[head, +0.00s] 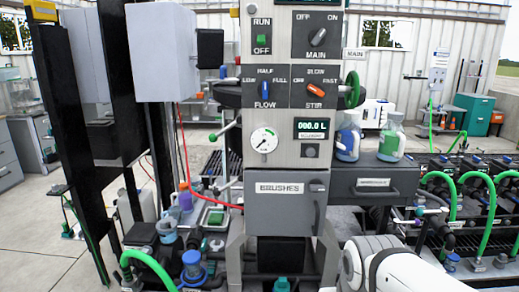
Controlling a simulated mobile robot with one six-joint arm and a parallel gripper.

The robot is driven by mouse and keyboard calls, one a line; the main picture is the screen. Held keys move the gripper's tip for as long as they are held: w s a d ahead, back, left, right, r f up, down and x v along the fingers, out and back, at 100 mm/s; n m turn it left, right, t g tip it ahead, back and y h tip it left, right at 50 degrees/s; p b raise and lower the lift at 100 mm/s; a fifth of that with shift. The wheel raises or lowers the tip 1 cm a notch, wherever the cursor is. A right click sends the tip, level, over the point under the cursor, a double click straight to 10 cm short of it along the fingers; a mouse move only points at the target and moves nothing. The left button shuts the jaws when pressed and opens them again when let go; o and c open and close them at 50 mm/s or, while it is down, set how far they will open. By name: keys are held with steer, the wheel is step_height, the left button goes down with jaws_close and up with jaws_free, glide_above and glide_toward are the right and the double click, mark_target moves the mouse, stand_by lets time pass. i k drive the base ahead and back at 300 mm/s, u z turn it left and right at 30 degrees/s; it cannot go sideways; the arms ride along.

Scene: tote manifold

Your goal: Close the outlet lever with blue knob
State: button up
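I cannot clearly make out an outlet lever with a blue knob. My gripper is not in view; only a white part of my own arm shows at the bottom right.
A grey control column (285,130) with switches, a blue FLOW knob (265,88) and a gauge (264,141) stands in the middle. Its BRUSHES drawer (285,202) is shut. Green hoses (490,215) arch at right. A dark post (72,130) stands left; open floor (40,240) lies beyond.

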mark_target(210, 172)
steer(key=u, duration=2.15)
steer(key=i, duration=4.95)
steer(key=z, duration=0.2)
